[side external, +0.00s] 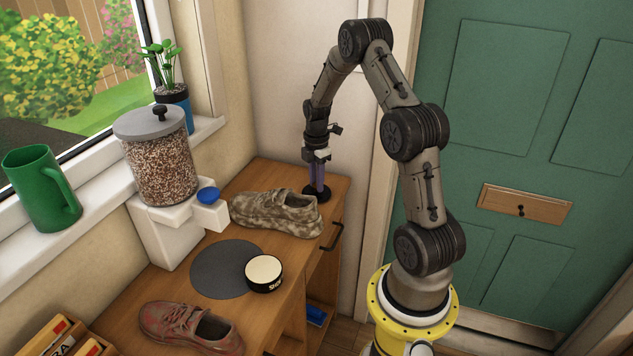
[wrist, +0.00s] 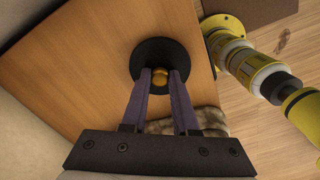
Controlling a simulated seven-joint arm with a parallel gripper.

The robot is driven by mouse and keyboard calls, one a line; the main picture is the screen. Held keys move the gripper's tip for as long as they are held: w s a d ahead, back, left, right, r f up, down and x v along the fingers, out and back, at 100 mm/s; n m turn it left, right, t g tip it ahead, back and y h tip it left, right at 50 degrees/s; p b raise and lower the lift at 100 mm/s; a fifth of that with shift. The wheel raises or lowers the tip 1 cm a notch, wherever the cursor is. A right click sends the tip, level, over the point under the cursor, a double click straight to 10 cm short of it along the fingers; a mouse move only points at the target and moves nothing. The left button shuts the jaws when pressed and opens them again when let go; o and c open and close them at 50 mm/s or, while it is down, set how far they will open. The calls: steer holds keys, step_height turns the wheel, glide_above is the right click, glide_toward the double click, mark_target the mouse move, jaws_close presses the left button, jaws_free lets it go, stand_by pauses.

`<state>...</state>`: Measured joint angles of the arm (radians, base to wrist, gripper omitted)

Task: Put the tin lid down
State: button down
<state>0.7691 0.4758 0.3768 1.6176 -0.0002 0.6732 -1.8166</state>
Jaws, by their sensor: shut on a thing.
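The tin lid is a black disc with a brass knob, under my gripper in the wrist view (wrist: 150,60). In the side view the lid (side external: 316,196) is at the bench's far right corner, beyond the camouflage shoe. My gripper (wrist: 160,77) is shut on the knob; it also shows in the side view (side external: 317,185), pointing down. The lid looks level and on or very close to the wood; I cannot tell if it touches. The open tin (side external: 264,274), black with a cream top, stands on the right edge of a dark round mat (side external: 215,268).
The wooden bench (wrist: 85,65) holds the camouflage shoe (side external: 277,212) near the lid and a red shoe (side external: 190,329) in front. A white dispenser (side external: 165,232) with a grain jar (side external: 160,170) stands at left. A green mug (side external: 42,190) and potted plant (side external: 172,90) sit by the window.

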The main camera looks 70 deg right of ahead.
steer(key=shift+f, duration=0.35)
steer(key=c, duration=0.7)
jaws_free()
steer(key=shift+r, duration=0.15)
step_height(320, 180, up, 12)
steer(key=a+r+m+t, duration=0.1)
steer(key=a+r+m, duration=0.1)
steer(key=a+r, duration=0.6)
steer(key=s+a+r+m+t, duration=0.2)
steer(key=s+a+r+m, duration=0.15)
steer(key=a, duration=0.55)
steer(key=s+a+r+m+t, duration=0.1)
steer(key=s+a+r+m, duration=0.15)
steer(key=s+a, duration=0.45)
steer(key=s+a+m, duration=0.1)
steer(key=a, duration=0.1)
steer(key=s+a+f+m+t, duration=0.1)
steer(key=s+a, duration=0.1)
steer(key=s+a+f+m, duration=0.1)
steer(key=s+a+m, duration=0.1)
steer(key=a, duration=0.1)
steer(key=shift+t, duration=0.3)
